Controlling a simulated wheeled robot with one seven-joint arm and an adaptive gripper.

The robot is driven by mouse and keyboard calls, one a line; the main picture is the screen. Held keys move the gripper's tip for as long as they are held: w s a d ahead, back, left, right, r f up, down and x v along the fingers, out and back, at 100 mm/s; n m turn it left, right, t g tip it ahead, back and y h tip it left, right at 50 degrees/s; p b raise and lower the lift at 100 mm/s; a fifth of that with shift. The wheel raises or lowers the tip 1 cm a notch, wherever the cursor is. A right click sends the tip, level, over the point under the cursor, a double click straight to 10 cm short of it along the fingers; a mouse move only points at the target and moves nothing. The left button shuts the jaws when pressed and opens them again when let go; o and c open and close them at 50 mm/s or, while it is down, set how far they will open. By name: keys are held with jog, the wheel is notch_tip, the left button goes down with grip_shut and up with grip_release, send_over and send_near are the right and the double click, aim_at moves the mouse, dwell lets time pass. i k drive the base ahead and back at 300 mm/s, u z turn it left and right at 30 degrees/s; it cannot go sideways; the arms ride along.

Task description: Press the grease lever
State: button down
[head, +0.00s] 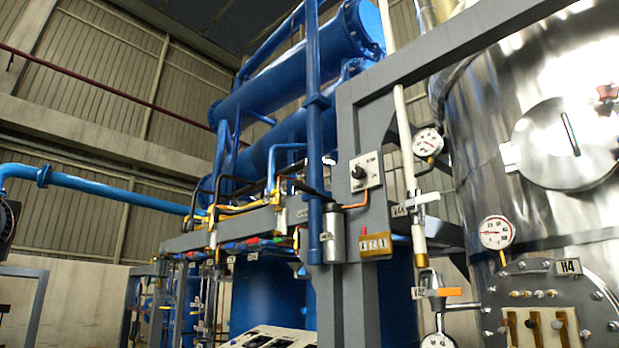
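No part that I can clearly identify as the grease lever shows in the head view. A silver cylinder (334,240) is mounted on the grey post, near a copper-coloured tube. A round plate marked H4 (568,267) on the steel tank carries small knobs and yellowish handles with dark tips (534,325); its lower part is cut off. I cannot tell whether any of these is the grease lever. My gripper is not in view.
A grey frame post (358,285) stands in the middle. A large steel tank (476,110) fills the right. Gauges (496,232) and a switch box (366,171) are mounted around it. Blue vessels and pipes (115,192) fill the centre and left. A control panel (272,338) is at the bottom.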

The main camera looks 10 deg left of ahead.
aim_at(298, 184)
jog(key=k, duration=0.5)
jog(key=z, duration=0.8)
jog(key=i, duration=0.75)
jog(key=u, duration=1.45)
